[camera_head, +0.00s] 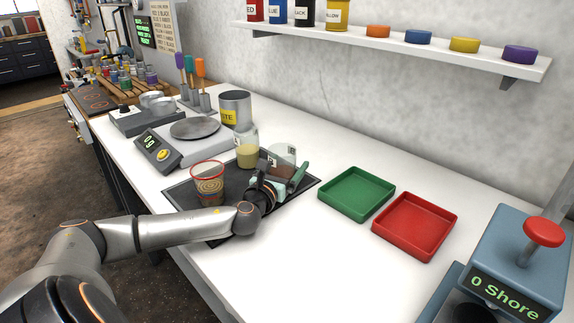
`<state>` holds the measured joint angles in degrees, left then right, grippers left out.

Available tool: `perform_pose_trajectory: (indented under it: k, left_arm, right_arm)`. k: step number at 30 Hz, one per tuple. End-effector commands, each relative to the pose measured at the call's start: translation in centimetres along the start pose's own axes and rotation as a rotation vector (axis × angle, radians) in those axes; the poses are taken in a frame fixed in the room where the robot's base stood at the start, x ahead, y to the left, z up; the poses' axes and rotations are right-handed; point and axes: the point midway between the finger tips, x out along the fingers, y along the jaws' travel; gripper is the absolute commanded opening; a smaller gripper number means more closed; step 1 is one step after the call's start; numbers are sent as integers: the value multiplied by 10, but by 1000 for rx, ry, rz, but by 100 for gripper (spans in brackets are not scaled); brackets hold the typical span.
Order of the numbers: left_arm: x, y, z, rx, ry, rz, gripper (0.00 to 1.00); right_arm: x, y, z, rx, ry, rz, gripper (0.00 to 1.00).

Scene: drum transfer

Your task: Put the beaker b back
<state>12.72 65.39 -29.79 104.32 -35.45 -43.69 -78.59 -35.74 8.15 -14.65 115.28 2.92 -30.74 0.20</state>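A clear beaker (287,151) with a small label and brownish contents stands on or just above the black mat (178,194). Its label is too small to read surely, so I cannot tell if it is beaker b. My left gripper (284,176) is right at this beaker, its fingers around the lower part. The wrist hides the beaker's base and where the fingers meet it. A second labelled beaker (247,154) with pale yellow contents stands behind to the left. A red-rimmed clear cup (208,184) with brown, ringed contents stands at the mat's left. My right gripper is out of view.
A scale (195,129) reading 0 g and a grey waste can (235,108) stand behind the mat. A green tray (356,195) and a red tray (414,226) lie to the right. A blue machine (515,265) fills the right corner. A wall shelf (400,47) hangs above.

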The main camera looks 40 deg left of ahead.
Motion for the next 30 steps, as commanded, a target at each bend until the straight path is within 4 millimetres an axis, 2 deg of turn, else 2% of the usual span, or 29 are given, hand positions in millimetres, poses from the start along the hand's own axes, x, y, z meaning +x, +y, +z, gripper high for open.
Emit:
perform_pose_trajectory:
  k: [10, 14, 30]
  left_arm:
    - [0, 0, 4, 0, -1, 0, 100]
    - [-10, 1, 3, 4, 1, 0, 100]
    - [-93, 0, 3, 3, 3, -3, 100]
  right_arm:
    - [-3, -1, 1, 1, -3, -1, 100]
    - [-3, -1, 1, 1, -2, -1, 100]
    - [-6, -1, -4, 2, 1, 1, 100]
